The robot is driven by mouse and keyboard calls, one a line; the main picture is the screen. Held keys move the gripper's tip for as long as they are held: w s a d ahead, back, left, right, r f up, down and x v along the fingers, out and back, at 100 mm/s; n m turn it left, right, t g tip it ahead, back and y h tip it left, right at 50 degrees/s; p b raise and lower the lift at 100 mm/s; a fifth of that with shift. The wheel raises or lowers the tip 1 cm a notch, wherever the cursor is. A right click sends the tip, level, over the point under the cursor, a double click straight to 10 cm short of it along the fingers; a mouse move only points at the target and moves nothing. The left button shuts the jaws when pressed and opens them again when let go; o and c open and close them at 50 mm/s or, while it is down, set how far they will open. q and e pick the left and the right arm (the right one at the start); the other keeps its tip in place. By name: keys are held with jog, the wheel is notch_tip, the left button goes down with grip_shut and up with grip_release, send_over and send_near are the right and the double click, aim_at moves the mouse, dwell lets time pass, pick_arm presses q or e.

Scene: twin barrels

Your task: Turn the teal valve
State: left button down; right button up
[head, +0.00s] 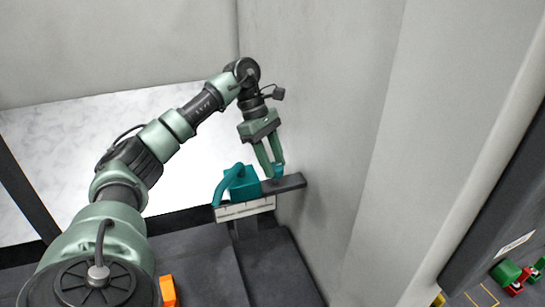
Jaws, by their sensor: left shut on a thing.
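The teal valve shows in the head view as a small teal piece (278,170) between the fingertips of my left gripper (272,170). The gripper points down and is shut on this piece, which sits over a dark flat bar. The fingers hide part of it, so I cannot tell its full shape or how far it is turned. Just left of it stands a larger teal body (244,188) with a curved teal pipe or handle at its left side. My right gripper is not in view.
The teal body rests on a pale marked ledge (245,209) with the dark bar (285,184) reaching right. A grey wall (320,90) stands close right of the gripper. A marble-like white panel (60,150) lies behind my arm. Red and green objects (517,280) lie far lower right.

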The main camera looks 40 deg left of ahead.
pick_arm(q)
jog(key=shift+w+m+g+p, duration=0.1)
jog(key=shift+m+g+p, duration=0.4)
jog(key=shift+m, duration=1.1)
jog(key=c, duration=0.9)
grip_release()
jog(key=shift+o, duration=0.2)
jog(key=shift+d, duration=0.1)
jog(key=shift+w+a+r+b, duration=0.1)
jog(key=shift+a+r+b, duration=0.25)
jog(key=shift+r, duration=0.1)
jog(key=v, duration=0.6)
jog(key=shift+r+p, duration=0.4)
jog(key=shift+f, duration=0.15)
